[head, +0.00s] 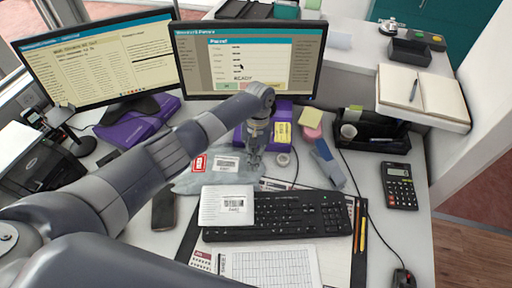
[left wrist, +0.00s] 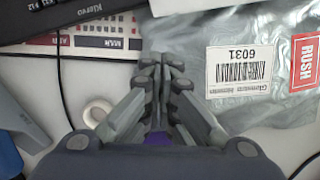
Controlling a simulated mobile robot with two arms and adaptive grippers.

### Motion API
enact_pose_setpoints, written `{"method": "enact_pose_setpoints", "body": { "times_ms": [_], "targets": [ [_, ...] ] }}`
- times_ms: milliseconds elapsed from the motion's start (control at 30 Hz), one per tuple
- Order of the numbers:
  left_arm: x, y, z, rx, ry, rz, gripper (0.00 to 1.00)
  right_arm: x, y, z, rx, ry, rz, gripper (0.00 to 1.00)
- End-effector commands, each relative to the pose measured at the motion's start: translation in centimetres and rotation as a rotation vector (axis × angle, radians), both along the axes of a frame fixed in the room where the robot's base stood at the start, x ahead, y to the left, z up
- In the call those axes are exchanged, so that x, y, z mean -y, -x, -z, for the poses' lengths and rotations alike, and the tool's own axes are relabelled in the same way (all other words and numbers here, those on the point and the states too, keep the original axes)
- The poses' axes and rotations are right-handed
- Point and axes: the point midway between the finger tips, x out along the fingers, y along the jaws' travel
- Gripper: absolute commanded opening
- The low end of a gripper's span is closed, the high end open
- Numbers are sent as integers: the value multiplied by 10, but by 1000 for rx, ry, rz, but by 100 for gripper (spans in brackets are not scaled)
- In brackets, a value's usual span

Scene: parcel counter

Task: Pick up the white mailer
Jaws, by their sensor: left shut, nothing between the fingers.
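A white mailer (head: 224,204) with a printed label lies across the left end of the black keyboard (head: 290,214) in the head view. My left gripper (head: 254,160) is shut and empty, pointing down behind the keyboard, to the right of and beyond the white mailer, apart from it. In the left wrist view its closed fingers (left wrist: 164,64) are beside a grey mailer (left wrist: 225,107) with a white label and a red RUSH sticker. This grey mailer also shows in the head view (head: 188,185), partly hidden by my arm. My right gripper is not in view.
Two monitors (head: 249,58) stand at the back, with purple boxes (head: 136,124) near them. A tape roll (head: 283,159), blue-grey tool (head: 327,163), black organizer (head: 372,131) and calculator (head: 398,186) are on the right. A phone (head: 164,208) lies left of the white mailer.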

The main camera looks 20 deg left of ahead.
Motion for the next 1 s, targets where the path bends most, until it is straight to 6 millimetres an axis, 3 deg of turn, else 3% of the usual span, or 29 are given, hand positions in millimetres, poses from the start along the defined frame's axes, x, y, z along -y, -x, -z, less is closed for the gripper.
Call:
{"method": "enact_pose_setpoints", "body": {
  "times_ms": [67,400,833,1000],
  "targets": [
    [0,6,14,-3,-1,0,0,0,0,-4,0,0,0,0],
    [1,40,10,-1,0,3,0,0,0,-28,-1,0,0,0],
    [2,44,12,0,0,2,0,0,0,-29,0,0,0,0],
    [2,49,9,-4,2,2,0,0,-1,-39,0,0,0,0]
  ]
}}
